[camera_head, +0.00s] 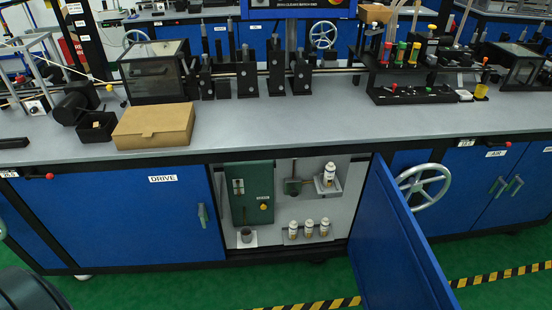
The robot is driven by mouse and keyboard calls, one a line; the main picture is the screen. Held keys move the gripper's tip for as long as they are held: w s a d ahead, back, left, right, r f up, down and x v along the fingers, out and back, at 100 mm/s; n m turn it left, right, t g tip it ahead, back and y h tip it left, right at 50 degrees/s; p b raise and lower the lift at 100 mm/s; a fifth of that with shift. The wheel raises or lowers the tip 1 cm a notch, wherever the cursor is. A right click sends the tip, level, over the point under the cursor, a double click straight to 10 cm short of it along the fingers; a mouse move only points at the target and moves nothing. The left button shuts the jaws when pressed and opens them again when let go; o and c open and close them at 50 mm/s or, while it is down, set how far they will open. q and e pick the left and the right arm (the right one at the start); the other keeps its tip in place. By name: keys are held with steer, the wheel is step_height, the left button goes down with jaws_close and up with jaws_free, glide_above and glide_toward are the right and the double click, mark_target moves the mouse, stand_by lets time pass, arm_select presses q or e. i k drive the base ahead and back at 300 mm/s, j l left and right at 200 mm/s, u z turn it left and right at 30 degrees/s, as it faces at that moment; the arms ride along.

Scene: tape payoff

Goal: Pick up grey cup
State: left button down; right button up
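A small dark grey cup (246,235) stands upright on a white pad at the lower left of the open cabinet, below a green box with a lever. It is small in the view, and its inside looks dark. Nothing is touching it from above. Neither of my grippers shows in the head view.
The cabinet's blue door (396,245) stands open to the right. Several white bottles (309,228) stand right of the cup, and another bottle (328,174) sits on a small shelf. A cardboard box (154,126) lies on the grey worktop (230,135).

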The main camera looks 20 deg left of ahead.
mark_target(246, 232)
steer(key=k+u, duration=0.15)
steer(key=u, duration=0.9)
